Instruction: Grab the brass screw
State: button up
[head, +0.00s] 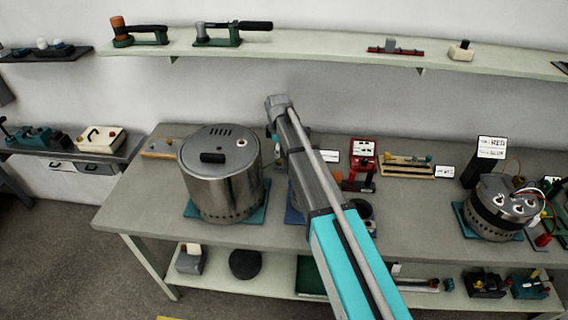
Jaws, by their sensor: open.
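I cannot make out a brass screw with certainty. A small brass-coloured piece (168,141) shows at the right end of a low wooden board (156,150), left of the big steel cylinder on the bench. Too little of its shape shows to call it a screw. Other small brass-toned parts, such as a knob (241,143) on the cylinder's lid, are also too small to identify. My arm reaches up from the bottom over the middle of the bench. I cannot make out my gripper's fingers; the arm hides part of the bench behind it.
The steel cylinder (218,182) stands left of my arm. A red device (362,152), a wooden-based apparatus (406,167) and a steel pot with wires (499,226) stand to the right. A wall shelf (300,47) runs above. The bench's front left (150,208) is clear.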

aim_at(279, 163)
jog(key=shift+w+a+f+b, duration=0.1)
jog(key=shift+w+f+b, duration=0.05)
jog(key=shift+f+b, duration=2.5)
jog(key=c, duration=1)
